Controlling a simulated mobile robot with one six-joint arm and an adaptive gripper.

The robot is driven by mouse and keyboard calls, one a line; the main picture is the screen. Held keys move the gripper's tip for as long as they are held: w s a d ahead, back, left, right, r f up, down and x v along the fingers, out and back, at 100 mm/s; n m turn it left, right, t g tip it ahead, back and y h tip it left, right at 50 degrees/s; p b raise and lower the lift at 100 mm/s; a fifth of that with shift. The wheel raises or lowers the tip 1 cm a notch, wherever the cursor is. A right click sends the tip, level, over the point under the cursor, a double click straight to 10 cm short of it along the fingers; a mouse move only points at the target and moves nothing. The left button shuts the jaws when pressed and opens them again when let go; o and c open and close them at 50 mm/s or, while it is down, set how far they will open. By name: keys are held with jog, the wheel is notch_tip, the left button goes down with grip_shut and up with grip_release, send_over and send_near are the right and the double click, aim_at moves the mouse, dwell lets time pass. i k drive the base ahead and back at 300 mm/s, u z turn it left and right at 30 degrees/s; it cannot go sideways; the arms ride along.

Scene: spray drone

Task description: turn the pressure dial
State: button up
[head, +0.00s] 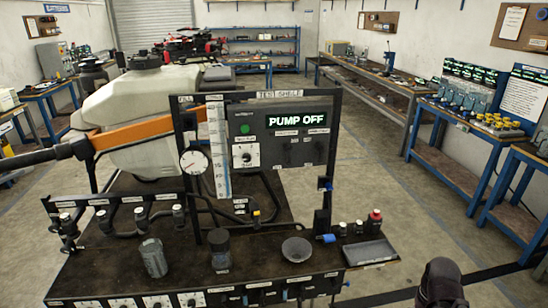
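A white-faced dial with a dark knob (246,155) is on the upright black control panel, below a green round button (245,129). Its label is too small to read, so I cannot tell for sure that it is the pressure dial. A round pressure gauge (194,161) with a needle is left of it. The panel's display (297,120) reads PUMP OFF. Several more small white dials, such as one at the front left (191,299), line the bench's front edge. A dark rounded part of my arm shows at the bottom right; no gripper fingers are visible.
A white tank (140,105) with an orange bar stands behind the panel. A cup (153,258), a dark jar (219,249), a bowl (296,249) and a tray (369,252) sit on the bench. Blue-legged tables line the right wall. The floor between is clear.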

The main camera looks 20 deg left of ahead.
aim_at(245, 158)
jog(key=u, duration=0.45)
jog(key=k, duration=0.1)
jog(key=z, duration=1.65)
jog(key=i, duration=0.75)
jog(key=u, duration=2.8)
jog(key=i, duration=0.1)
jog(key=z, duration=1)
